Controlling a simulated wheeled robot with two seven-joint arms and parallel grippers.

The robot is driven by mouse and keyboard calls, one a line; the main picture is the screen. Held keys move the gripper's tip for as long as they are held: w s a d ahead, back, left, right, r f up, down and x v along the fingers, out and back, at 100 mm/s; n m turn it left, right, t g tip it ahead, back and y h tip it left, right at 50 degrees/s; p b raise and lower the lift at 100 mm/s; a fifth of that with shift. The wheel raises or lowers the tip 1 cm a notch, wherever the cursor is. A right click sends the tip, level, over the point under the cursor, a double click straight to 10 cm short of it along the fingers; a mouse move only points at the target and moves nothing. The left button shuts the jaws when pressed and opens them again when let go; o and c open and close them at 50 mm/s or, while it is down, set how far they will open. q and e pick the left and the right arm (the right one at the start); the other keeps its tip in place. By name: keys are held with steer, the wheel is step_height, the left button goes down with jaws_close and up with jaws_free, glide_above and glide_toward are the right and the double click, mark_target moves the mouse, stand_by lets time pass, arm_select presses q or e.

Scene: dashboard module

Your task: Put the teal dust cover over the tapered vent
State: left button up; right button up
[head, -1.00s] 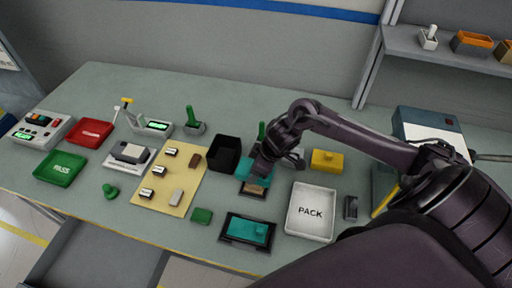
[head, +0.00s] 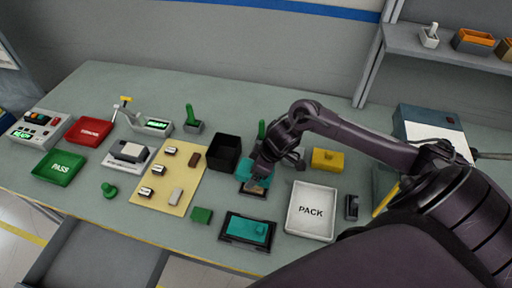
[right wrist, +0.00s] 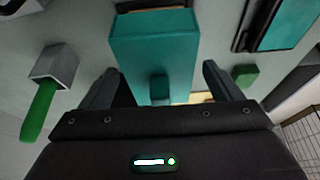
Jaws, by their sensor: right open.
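The teal dust cover (right wrist: 155,45) is a box with a small knob (right wrist: 160,88), large in the right wrist view. In the head view its teal surface (head: 243,168) shows beside my right gripper (head: 260,172), which partly hides it. My right gripper (right wrist: 160,95) is open, its two fingers on either side of the knob with gaps. A tan-brown part in a dark frame (head: 252,188) shows just in front of the cover; I cannot tell whether it is the tapered vent or how the cover sits on it. My left gripper is not in view.
A black tray with a teal piece (head: 247,230) lies at the front. The white PACK tray (head: 311,210) is to the right, a yellow block (head: 327,160) behind it. A black bin (head: 225,152) stands left of the gripper, near a green-handled holder (right wrist: 50,80).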

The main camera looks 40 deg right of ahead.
steer(key=b+v, duration=0.1)
steer(key=v, duration=0.6)
steer(key=shift+s+d+r, duration=0.1)
steer(key=shift+d+r, duration=0.05)
steer(key=shift+r, duration=0.05)
